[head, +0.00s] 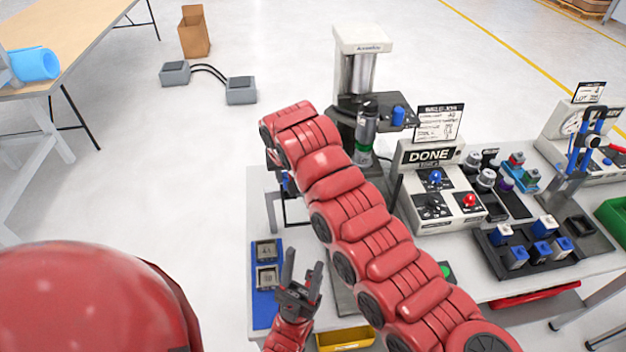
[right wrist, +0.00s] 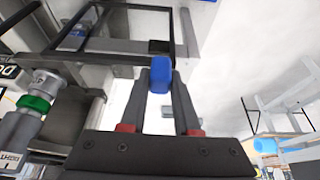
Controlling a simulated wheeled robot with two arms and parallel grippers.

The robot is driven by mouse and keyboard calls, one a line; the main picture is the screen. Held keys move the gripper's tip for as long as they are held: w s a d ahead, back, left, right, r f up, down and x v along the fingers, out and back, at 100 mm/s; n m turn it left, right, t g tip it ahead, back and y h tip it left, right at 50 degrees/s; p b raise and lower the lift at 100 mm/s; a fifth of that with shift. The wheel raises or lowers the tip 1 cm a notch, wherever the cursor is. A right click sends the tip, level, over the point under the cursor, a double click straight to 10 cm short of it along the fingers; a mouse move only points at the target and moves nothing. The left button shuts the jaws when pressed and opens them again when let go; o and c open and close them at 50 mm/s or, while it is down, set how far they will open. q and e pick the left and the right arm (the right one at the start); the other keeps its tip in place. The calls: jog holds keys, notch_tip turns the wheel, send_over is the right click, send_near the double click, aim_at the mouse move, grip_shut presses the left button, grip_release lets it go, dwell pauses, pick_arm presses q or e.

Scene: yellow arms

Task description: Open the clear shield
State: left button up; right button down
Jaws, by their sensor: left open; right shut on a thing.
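The clear shield (right wrist: 171,28) shows in the right wrist view as a see-through panel in a thin black frame, with a blue handle (right wrist: 160,78). My right gripper (right wrist: 161,84) is shut on this handle, one finger at each side. In the head view my right arm covers most of the shield and hides the right gripper; a bit of blue and part of a dark frame show beside the arm. My left gripper (head: 301,284) is open and empty, low in the head view, beside the blue tray.
A grey press (head: 362,62) stands behind my right arm. A DONE control box (head: 440,205) with blue and red knobs is to its right. A blue tray (head: 262,310) with grey blocks lies at the bench's left edge. Open floor lies left of the bench.

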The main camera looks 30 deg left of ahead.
jog(key=shift+s+a, duration=0.4)
jog(key=shift+a, duration=0.2)
jog(key=shift+s+a, duration=0.35)
jog(key=shift+a, duration=0.2)
jog(key=c, duration=0.6)
grip_release()
jog(key=shift+c, duration=0.2)
